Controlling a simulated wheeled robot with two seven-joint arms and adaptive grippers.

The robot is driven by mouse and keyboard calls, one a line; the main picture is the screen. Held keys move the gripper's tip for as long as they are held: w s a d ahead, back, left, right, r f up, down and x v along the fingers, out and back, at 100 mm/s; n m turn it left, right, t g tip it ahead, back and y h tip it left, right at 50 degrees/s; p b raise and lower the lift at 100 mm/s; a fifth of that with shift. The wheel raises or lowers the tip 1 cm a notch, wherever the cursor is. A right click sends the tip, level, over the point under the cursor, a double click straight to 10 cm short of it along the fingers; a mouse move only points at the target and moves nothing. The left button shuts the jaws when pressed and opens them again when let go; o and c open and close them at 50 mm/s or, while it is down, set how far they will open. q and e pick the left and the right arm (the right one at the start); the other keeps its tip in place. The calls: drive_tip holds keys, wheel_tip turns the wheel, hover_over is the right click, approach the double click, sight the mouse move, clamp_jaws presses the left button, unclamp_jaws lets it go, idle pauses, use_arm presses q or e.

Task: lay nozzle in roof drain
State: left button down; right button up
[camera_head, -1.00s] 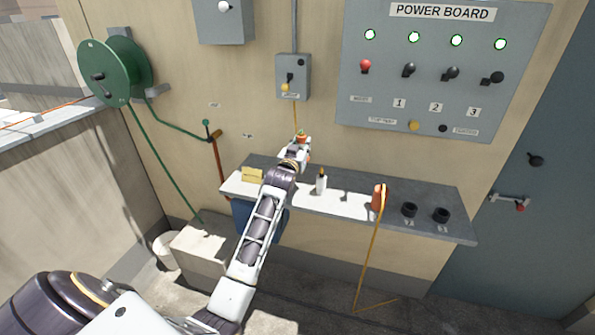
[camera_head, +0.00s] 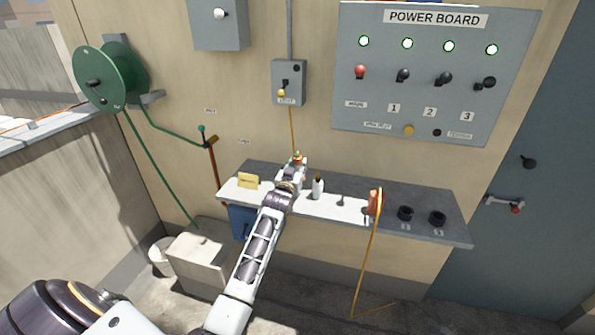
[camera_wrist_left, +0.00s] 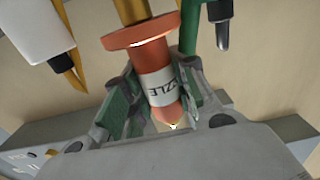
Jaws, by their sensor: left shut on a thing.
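The nozzle (camera_wrist_left: 158,80) is orange with a flared collar and a white band with dark lettering in the left wrist view. It sits between the green-padded fingers of my left gripper (camera_wrist_left: 155,95), which is shut on it. In the head view, my left gripper (camera_head: 297,164) is over the back of the grey wall shelf, near its left part. The orange nozzle (camera_head: 297,157) shows small at its tip. I cannot make out contact with the shelf. I cannot identify a roof drain in these views. My right gripper is not in view.
The shelf (camera_head: 450,229) holds a yellow card (camera_head: 248,181), a white bottle (camera_head: 318,188), an orange corded thing (camera_head: 375,202) and two black rings (camera_head: 405,213). A switch box (camera_head: 289,83) and power board (camera_head: 430,70) hang above. A green hose reel (camera_head: 100,80) is left.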

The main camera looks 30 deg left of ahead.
use_arm(q)
drive_tip(key=shift+f, duration=1)
drive_tip(key=c, duration=1.1)
unclamp_jaws()
drive_tip(key=shift+c, duration=0.2)
drive_tip(key=shift+s, duration=0.1)
drive_tip(key=v, duration=1.2)
drive_tip(key=shift+b, duration=0.4)
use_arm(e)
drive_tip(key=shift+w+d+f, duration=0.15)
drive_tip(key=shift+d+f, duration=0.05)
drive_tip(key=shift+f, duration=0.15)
